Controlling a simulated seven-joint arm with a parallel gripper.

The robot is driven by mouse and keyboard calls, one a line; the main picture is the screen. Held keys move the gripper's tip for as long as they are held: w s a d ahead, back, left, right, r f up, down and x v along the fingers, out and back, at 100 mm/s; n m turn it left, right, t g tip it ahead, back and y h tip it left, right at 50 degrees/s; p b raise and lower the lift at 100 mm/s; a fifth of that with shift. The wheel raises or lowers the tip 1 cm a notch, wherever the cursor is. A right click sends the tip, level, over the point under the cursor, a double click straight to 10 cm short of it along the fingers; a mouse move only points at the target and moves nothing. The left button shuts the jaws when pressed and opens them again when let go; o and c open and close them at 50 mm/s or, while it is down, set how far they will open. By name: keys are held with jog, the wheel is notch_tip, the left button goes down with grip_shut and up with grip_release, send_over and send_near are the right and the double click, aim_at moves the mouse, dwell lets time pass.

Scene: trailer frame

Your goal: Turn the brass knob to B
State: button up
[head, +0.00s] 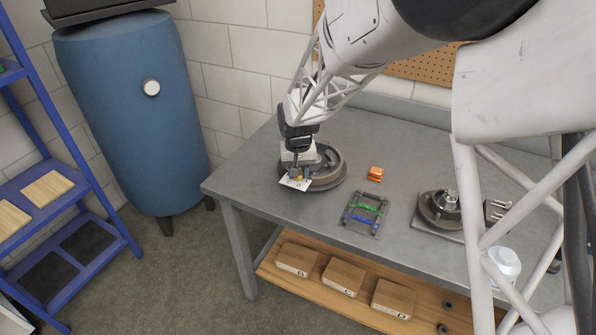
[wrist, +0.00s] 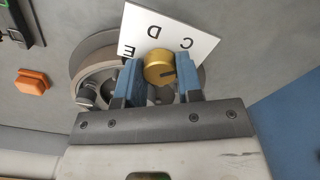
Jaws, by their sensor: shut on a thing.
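The brass knob (wrist: 158,68) is a round gold cap with a dark pointer line on its face, seen in the wrist view. My gripper (wrist: 161,82) has its two blue fingers on either side of the knob and is shut on it. A white plate (wrist: 188,22) lies behind the knob with the letters C, D and E showing; no B shows. The plate (head: 294,183) also shows in the head view at the left of the bench, below my gripper (head: 298,174). The knob is mostly hidden there.
A round grey metal base (head: 330,172) is around the knob. An orange block (head: 375,174), a frame with green and blue bars (head: 363,213) and another round metal fixture (head: 440,208) stand to the right on the grey bench (head: 262,190). A blue tank (head: 130,110) stands at left.

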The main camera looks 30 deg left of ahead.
jog(key=m, duration=0.3)
jog(key=shift+r+m, duration=0.1)
jog(key=shift+m, duration=0.2)
jog(key=m, duration=0.4)
dwell(0.3)
jog(key=o, duration=0.9)
jog(key=shift+r, duration=3.85)
